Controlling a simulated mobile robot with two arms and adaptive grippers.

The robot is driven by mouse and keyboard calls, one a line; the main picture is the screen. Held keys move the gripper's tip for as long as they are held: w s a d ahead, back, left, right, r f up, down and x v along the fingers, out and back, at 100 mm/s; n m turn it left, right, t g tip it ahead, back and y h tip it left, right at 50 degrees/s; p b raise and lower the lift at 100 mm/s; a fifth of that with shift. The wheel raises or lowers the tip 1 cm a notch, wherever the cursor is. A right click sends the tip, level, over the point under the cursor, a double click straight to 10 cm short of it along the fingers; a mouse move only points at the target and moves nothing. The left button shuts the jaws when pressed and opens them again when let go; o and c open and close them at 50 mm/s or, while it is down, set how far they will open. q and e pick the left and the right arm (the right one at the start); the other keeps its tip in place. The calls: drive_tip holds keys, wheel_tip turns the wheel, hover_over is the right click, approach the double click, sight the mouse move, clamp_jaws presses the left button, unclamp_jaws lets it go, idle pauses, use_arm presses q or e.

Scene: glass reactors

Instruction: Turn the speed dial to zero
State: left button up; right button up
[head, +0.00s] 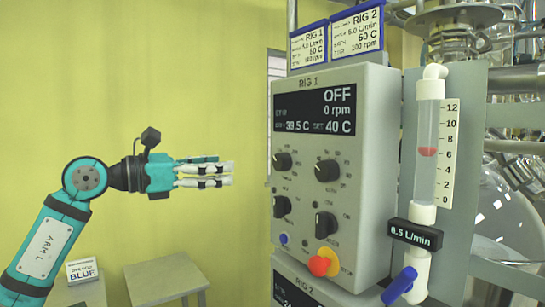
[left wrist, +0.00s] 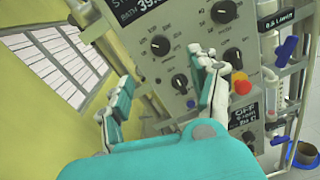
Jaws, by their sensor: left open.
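The grey RIG 1 control box (head: 375,150) stands right of centre in the head view. Its display (head: 315,110) reads OFF, 0 rpm and SET 40 C. Black dials sit below it: upper left (head: 283,161), upper right (head: 327,170), lower left (head: 282,206) and lower right (head: 326,224). Their labels are too small to read, so I cannot tell which is the speed dial. My left gripper (head: 228,175) is open and empty, left of the box and apart from it. In the left wrist view its fingers (left wrist: 166,74) are spread, with the lower left dial (left wrist: 180,83) between them. My right gripper is not in view.
A blue button (head: 283,239) and a red-and-yellow stop button (head: 322,264) sit low on the panel. A flow tube (head: 427,150) with a blue valve handle (head: 400,286) stands at right.

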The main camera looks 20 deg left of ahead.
sight(277, 161)
use_arm(q)
drive_tip(key=p+x, duration=0.4)
drive_tip(key=x, duration=0.8)
drive_tip(key=shift+r, duration=0.15)
drive_tip(key=shift+w+d+p, duration=0.35)
drive_tip(key=shift+w+d, duration=0.05)
drive_tip(key=shift+w, duration=0.1)
drive_tip(key=shift+f, duration=0.2)
drive_tip(key=c, duration=1.1)
drive_tip(key=shift+c, duration=0.2)
